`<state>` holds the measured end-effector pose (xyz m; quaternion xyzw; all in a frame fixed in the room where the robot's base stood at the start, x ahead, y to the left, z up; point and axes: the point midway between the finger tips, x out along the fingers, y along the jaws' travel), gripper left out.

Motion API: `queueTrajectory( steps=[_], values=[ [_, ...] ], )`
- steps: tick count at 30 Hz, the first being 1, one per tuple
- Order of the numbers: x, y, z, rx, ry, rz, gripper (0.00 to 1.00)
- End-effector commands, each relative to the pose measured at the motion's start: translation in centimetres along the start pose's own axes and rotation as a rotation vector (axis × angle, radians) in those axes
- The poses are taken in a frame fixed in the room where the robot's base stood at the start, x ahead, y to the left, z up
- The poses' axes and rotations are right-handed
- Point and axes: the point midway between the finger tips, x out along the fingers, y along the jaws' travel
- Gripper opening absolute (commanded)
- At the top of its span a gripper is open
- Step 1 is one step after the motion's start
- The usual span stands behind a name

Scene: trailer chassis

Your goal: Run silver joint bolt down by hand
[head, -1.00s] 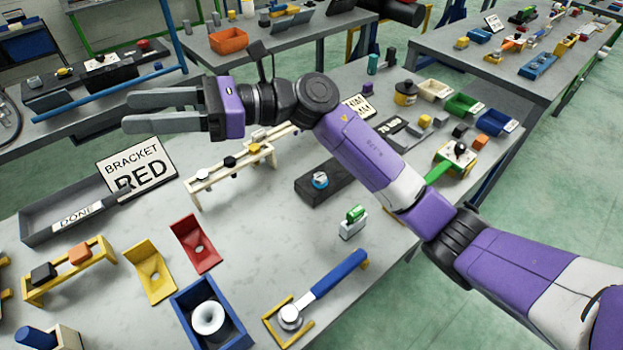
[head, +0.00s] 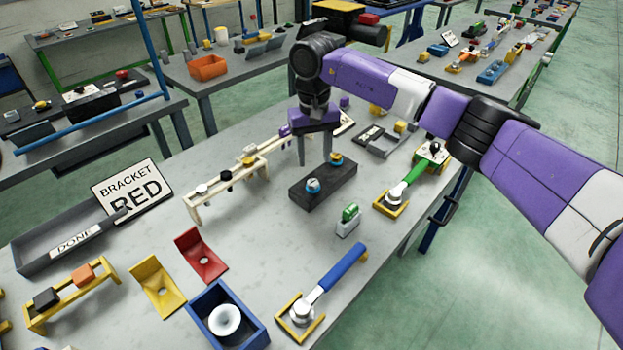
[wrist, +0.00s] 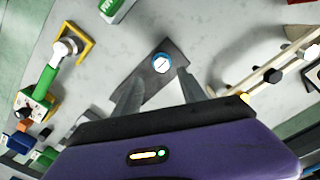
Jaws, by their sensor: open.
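A dark block (head: 322,188) lies on the grey workbench. A bolt with a pale silver top and blue ring (head: 313,186) sits upright in its near end; I take it for the silver joint bolt. It also shows in the wrist view (wrist: 162,62). A second fitting with a yellow-orange top and blue base (head: 336,159) is at the block's far end. My gripper (head: 314,162) points down above the block, open and empty. In the wrist view my gripper (wrist: 160,77) has its fingertips on either side of the bolt's line, apart from it. How far the bolt is threaded cannot be told.
A cream rack (head: 228,190) with several knobs stands left of the block. A small green-topped part (head: 349,218) and a blue-handled wrench (head: 335,276) lie nearer. A green-handled wrench (head: 408,180) lies right. Bare bench surrounds the block's near side.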

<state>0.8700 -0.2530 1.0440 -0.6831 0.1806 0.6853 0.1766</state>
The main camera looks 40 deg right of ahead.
Motion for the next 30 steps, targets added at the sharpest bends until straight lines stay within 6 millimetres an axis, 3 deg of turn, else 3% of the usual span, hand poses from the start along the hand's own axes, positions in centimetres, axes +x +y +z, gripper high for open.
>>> queueTrajectory(
  steps=[5, 18, 29, 30],
  values=[
    [1.2, -0.2, 0.0, -0.022, -0.001, -0.004, 0.49],
    [7.1, -0.3, 0.1, -0.021, 0.000, -0.006, 0.49],
    [7.8, -0.3, 0.0, -0.022, 0.002, -0.006, 0.49],
    [7.8, -0.3, 0.0, -0.022, 0.002, -0.006, 0.45]
  ],
)
